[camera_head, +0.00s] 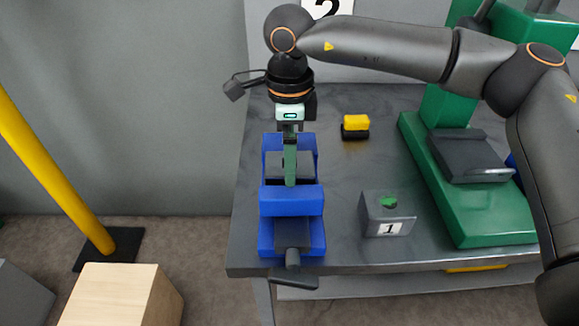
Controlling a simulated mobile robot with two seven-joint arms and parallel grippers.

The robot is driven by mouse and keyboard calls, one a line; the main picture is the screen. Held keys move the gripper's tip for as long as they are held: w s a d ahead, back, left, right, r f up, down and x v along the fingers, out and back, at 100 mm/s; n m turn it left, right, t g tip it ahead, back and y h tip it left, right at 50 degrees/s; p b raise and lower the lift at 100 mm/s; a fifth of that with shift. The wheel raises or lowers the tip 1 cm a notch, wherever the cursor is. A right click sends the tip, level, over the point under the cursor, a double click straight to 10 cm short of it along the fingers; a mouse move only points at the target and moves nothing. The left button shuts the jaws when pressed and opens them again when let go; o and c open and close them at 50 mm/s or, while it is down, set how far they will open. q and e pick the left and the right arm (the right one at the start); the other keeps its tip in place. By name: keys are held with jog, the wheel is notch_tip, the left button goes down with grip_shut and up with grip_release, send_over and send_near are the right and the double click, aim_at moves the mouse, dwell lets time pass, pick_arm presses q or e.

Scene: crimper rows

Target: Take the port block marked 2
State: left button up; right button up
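No block marked 2 can be made out. A grey block marked 1 (387,216), with a green spot on top, stands on the table right of a blue vise (291,201). My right gripper (290,172) points down over the vise, apart from the block. A narrow dark green piece reaches from the gripper down to the vise jaws; I cannot tell whether it is the fingers or a held thing, nor whether the gripper is open. My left gripper is not in view.
The grey table (345,255) also bears a yellow and black piece (355,127) and a large green press (470,190). A sign with a 2 (327,8) is on the wall, partly cut off. A yellow post (45,160) and a wooden box (120,295) stand left.

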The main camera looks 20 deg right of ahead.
jog(key=shift+c, duration=0.8)
jog(key=c, duration=1.3)
jog(key=shift+r, duration=0.15)
grip_shut()
notch_tip(320, 180, up, 8)
jog(key=p, duration=0.5)
jog(key=shift+w, duration=0.1)
